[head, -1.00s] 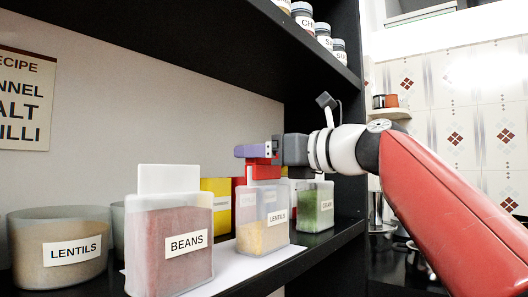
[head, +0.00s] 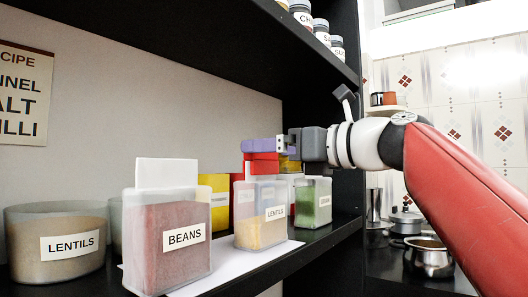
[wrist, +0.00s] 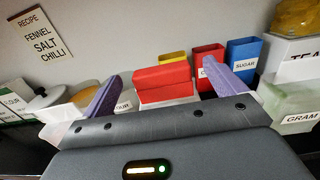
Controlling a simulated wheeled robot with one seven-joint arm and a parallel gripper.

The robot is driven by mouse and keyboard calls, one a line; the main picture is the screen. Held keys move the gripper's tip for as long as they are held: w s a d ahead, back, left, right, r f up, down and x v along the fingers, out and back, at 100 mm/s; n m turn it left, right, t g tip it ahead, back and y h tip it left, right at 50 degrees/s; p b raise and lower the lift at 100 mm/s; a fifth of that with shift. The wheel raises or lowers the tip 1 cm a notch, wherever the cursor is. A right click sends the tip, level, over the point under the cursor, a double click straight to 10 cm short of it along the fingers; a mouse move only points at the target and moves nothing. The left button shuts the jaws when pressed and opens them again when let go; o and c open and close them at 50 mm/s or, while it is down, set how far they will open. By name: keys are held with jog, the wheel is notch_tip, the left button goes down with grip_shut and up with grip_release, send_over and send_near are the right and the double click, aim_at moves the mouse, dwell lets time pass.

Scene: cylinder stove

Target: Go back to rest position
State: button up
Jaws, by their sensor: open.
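My gripper (head: 264,146), with purple fingers, is level with the upper shelf space, just above the red lid of a clear lentils container (head: 262,228). In the wrist view, my gripper (wrist: 163,90) has its two fingers spread wide. The red lid (wrist: 163,78) shows between and beyond the fingertips. Nothing is held between the fingers. Whether a finger touches the lid cannot be told.
A beans container (head: 172,245) and a lentils bowl (head: 55,257) stand on the shelf to the left. A green-filled container (head: 313,205) stands just right. The black shelf above (head: 200,45) hangs over my gripper. Pots (head: 430,257) stand at lower right.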

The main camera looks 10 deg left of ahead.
jog(key=s+d+f+n+h, duration=0.5)
jog(key=s+d+f+n, duration=0.1)
jog(key=f, duration=1)
jog(key=s+d+f+n+g+h, duration=0.1)
jog(key=s+d+f+n+h, duration=0.5)
jog(key=f, duration=1)
jog(key=s+d+f+n+h, duration=0.5)
jog(key=d+f+n, duration=0.5)
jog(key=d+f, duration=0.4)
notch_tip(320, 180, down, 3)
jog(key=shift+s+d+r+n+h, duration=0.15)
jog(key=shift+s+n+h, duration=0.15)
jog(key=shift+s, duration=0.8)
